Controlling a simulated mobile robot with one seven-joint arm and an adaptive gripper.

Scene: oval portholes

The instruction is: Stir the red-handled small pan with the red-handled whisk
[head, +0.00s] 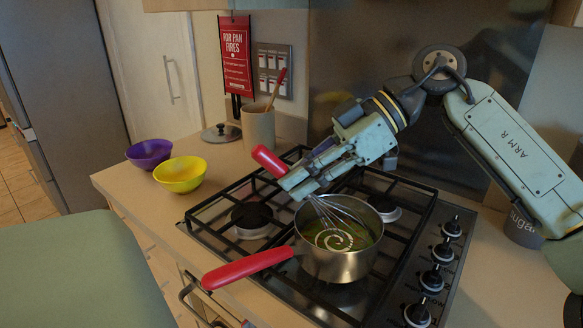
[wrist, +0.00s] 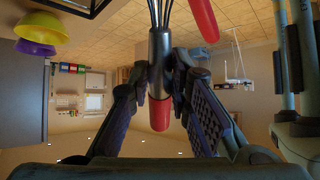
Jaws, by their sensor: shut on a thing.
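The red-handled small pan (head: 337,262) stands on the stove, its red handle (head: 247,269) pointing to the front left. It holds a greenish liquid with a pale spiral on top. My gripper (head: 294,186) is shut on the red-handled whisk (head: 345,217), above the pan. The whisk's red grip end (head: 268,160) sticks out to the upper left of my fingers. Its wires slant down into the pan's opening; how deep the tips sit is hard to tell. In the wrist view my fingers clasp the whisk's metal shaft (wrist: 159,62), and the pan's handle (wrist: 203,18) shows beyond.
The stove (head: 215,212) has black grates and a row of knobs at its right. Purple (head: 149,153) and yellow (head: 180,174) bowls sit on the counter at left. A beige crock (head: 258,127) and a lid (head: 221,132) stand behind the stove.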

